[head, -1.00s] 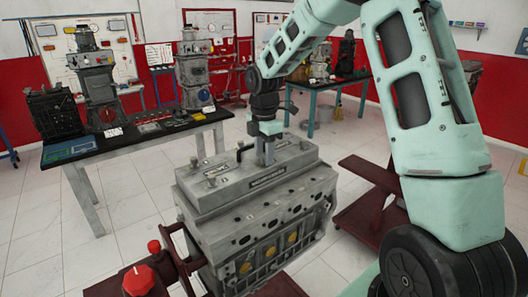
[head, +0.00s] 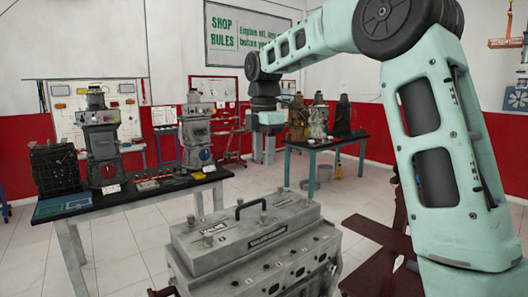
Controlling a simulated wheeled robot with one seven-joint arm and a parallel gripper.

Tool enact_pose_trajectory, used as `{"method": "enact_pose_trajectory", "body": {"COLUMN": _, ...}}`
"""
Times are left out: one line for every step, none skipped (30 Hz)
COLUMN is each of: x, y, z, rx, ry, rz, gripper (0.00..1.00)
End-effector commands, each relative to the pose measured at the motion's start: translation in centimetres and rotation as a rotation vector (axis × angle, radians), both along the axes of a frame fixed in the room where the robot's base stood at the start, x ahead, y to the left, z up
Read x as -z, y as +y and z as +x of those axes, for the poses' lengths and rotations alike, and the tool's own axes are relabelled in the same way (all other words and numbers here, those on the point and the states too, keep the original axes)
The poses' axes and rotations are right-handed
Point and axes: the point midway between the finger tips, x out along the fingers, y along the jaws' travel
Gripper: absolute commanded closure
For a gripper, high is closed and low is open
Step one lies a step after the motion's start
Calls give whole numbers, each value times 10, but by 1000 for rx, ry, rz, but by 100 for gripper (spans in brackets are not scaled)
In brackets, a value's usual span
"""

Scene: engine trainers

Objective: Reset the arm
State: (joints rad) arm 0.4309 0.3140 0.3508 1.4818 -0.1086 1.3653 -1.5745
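My arm rises from the right side of the head view and reaches across to the upper middle. My gripper (head: 265,147) hangs down at its end, high above and apart from the engine block. Its fingers are small and pale against the far wall, so I cannot tell how far apart they stand. I see nothing hanging below them. The grey engine block (head: 290,270) stands below, with a flat grey cover (head: 215,256) on top. The cover has a dark handle (head: 252,204) and several knobs.
A black-topped table (head: 130,195) with engine trainers stands at the left. A teal-legged table (head: 325,144) with more engines is farther back. A dark red stand (head: 375,232) is right of the block. The air around my gripper looks clear.

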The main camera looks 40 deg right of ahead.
Motion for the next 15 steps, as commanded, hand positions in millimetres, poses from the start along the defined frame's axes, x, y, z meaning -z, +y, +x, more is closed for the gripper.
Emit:
{"method": "enact_pose_trajectory", "body": {"x": -4, "y": 0, "z": 0, "rx": 0, "ry": -3, "rz": 0, "gripper": 61}}
{"method": "enact_pose_trajectory", "body": {"x": -6, "y": 0, "z": 0, "rx": 0, "ry": -2, "rz": 0, "gripper": 61}}
{"method": "enact_pose_trajectory", "body": {"x": -9, "y": 0, "z": 0, "rx": 0, "ry": -1, "rz": 0, "gripper": 61}}
{"method": "enact_pose_trajectory", "body": {"x": -10, "y": 0, "z": 0, "rx": 0, "ry": -1, "rz": 0, "gripper": 61}}
{"method": "enact_pose_trajectory", "body": {"x": -11, "y": 0, "z": 0, "rx": 0, "ry": -1, "rz": 0, "gripper": 61}}
{"method": "enact_pose_trajectory", "body": {"x": -12, "y": 0, "z": 0, "rx": 0, "ry": -1, "rz": 0, "gripper": 61}}
{"method": "enact_pose_trajectory", "body": {"x": -12, "y": 0, "z": 0, "rx": 0, "ry": -1, "rz": 0, "gripper": 61}}
{"method": "enact_pose_trajectory", "body": {"x": -12, "y": 0, "z": 0, "rx": 0, "ry": -1, "rz": 0, "gripper": 61}}
{"method": "enact_pose_trajectory", "body": {"x": -12, "y": 0, "z": 0, "rx": 0, "ry": -1, "rz": 0, "gripper": 61}}
{"method": "enact_pose_trajectory", "body": {"x": -12, "y": 0, "z": 0, "rx": 0, "ry": -1, "rz": 0, "gripper": 61}}
{"method": "enact_pose_trajectory", "body": {"x": -12, "y": 0, "z": 0, "rx": 0, "ry": -1, "rz": 0, "gripper": 61}}
{"method": "enact_pose_trajectory", "body": {"x": -12, "y": 0, "z": 0, "rx": 0, "ry": -1, "rz": 0, "gripper": 61}}
{"method": "enact_pose_trajectory", "body": {"x": -12, "y": 0, "z": 0, "rx": 0, "ry": -1, "rz": 0, "gripper": 61}}
{"method": "enact_pose_trajectory", "body": {"x": -12, "y": 0, "z": 0, "rx": 0, "ry": 0, "rz": 0, "gripper": 61}}
{"method": "enact_pose_trajectory", "body": {"x": -12, "y": 0, "z": 0, "rx": 0, "ry": -1, "rz": 0, "gripper": 61}}
